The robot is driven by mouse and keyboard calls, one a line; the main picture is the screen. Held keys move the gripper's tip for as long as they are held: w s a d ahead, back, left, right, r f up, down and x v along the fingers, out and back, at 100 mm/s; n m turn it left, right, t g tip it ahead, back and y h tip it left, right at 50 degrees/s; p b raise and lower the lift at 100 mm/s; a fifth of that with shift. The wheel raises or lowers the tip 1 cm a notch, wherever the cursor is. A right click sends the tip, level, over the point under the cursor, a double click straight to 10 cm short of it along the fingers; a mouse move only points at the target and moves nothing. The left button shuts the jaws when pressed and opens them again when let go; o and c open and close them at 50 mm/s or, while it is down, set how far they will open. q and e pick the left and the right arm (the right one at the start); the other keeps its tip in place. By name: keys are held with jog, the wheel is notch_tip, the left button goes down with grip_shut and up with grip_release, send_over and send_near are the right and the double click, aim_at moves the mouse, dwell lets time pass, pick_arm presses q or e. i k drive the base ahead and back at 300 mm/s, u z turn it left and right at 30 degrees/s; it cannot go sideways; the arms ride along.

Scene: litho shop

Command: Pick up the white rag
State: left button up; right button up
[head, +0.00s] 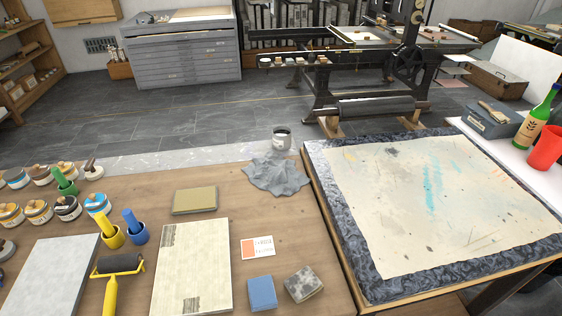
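A crumpled cloth (276,177) lies on the wooden table (130,182) near its back right corner, in the head view. It looks pale grey rather than pure white and is the only loose rag I can make out. A small metal can or cup (282,141) stands right behind it; I cannot tell whether the two touch. Neither of my grippers is in view.
A sponge-like block (194,201), a board (192,268), a small printed card (257,247), a blue block (262,292) and a speckled stone block (303,284) lie nearby. Several ink jars and a roller (118,265) are at left. A paint-stained sheet (440,200) lies at right.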

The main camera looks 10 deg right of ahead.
aim_at(304, 283)
jog(key=u, duration=1.6)
jog(key=k, duration=0.8)
jog(key=z, duration=1)
